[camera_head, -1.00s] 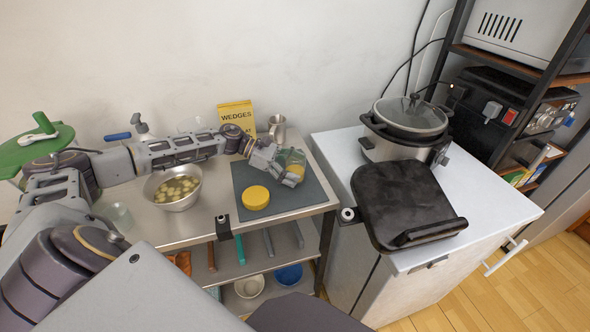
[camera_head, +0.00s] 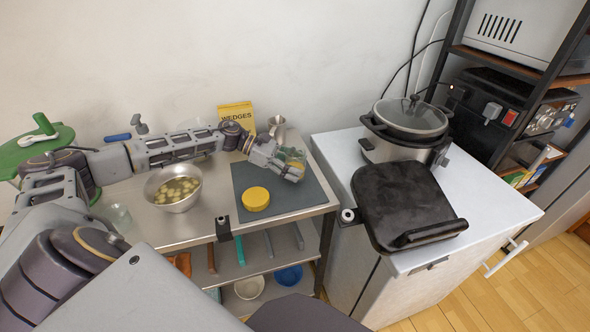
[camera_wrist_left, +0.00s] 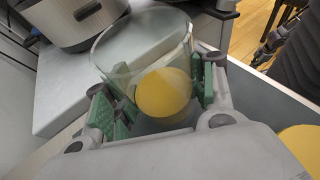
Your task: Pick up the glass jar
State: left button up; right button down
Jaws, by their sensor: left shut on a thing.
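The glass jar (camera_wrist_left: 145,45) is clear, with a yellow round area showing through its glass, and I cannot tell whether that is its contents or its base. In the left wrist view it sits between the green finger pads of my left gripper (camera_wrist_left: 155,100), which is shut on it. In the head view the gripper (camera_head: 291,167) is over the right part of the dark grey board, and partly hides the jar (camera_head: 296,156). I cannot tell whether the jar touches the board. My right gripper is not in view.
A yellow disc (camera_head: 256,199) lies on the dark board (camera_head: 298,199), left of the gripper. A bowl of pale pieces (camera_head: 172,203), a metal jug (camera_head: 277,127) and a yellow "WEDGES" box (camera_head: 236,112) are nearby. A cooker (camera_head: 408,130) and black grill (camera_head: 400,195) stand on the right counter.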

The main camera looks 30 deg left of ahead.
pick_arm(q)
notch_tip(320, 180, up, 16)
jog(key=shift+r, duration=0.25)
dwell(0.3)
jog(key=shift+f, duration=0.15)
dwell(0.6)
